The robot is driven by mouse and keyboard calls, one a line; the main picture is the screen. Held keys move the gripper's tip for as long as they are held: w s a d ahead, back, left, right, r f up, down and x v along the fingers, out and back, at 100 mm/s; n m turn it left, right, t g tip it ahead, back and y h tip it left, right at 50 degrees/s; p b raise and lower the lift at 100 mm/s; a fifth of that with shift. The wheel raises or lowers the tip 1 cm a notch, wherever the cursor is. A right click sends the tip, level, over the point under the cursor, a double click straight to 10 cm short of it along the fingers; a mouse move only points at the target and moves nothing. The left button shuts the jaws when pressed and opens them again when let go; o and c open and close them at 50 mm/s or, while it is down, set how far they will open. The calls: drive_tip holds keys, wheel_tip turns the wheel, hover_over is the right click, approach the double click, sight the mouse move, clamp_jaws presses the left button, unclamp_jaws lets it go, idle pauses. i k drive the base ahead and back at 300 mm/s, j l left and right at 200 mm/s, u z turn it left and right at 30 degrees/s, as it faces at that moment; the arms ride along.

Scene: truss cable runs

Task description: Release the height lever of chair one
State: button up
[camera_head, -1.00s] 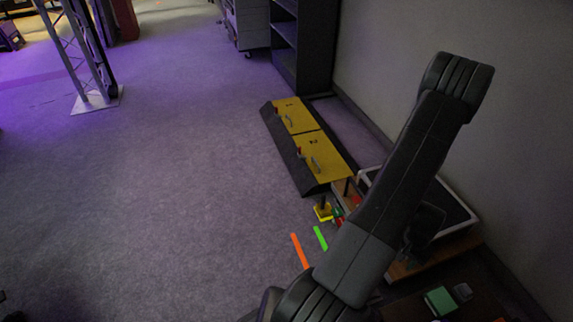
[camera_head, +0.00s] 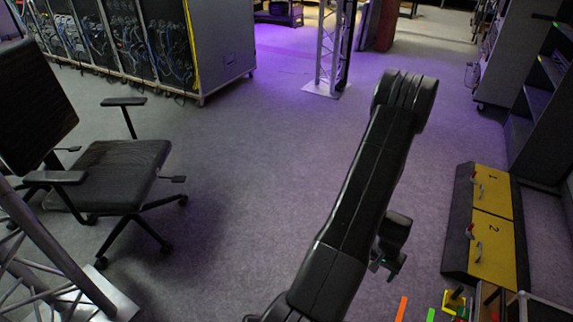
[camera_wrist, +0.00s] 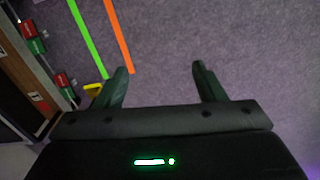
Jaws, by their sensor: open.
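A dark office chair (camera_head: 110,172) stands at the left in the head view, with armrests, a black seat and a backrest cut by the left edge. A small dark lever (camera_head: 172,179) sticks out at the right side under its seat; another dark piece shows at the left, behind the seat. I cannot tell which chair number it bears. My gripper (camera_wrist: 160,85) is open and empty in the wrist view, above the carpet. In the head view my gripper (camera_head: 385,268) hangs beside my arm, far to the right of the chair.
A truss with a base plate (camera_head: 107,298) stands in front of the chair. Yellow boxes (camera_head: 492,225) with red-tipped handles lie at the right. Orange (camera_head: 402,308) and green (camera_head: 431,315) strips lie on the floor. Cable-filled racks (camera_head: 130,45) stand behind. The middle carpet (camera_head: 255,170) is free.

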sight(177, 178)
drive_tip(key=u, duration=1.25)
drive_tip(key=i+l+u, duration=0.45)
drive_tip(key=i, duration=0.35)
drive_tip(key=i+l+u, duration=0.4)
drive_tip(key=i+l, duration=0.35)
drive_tip(key=l, duration=0.15)
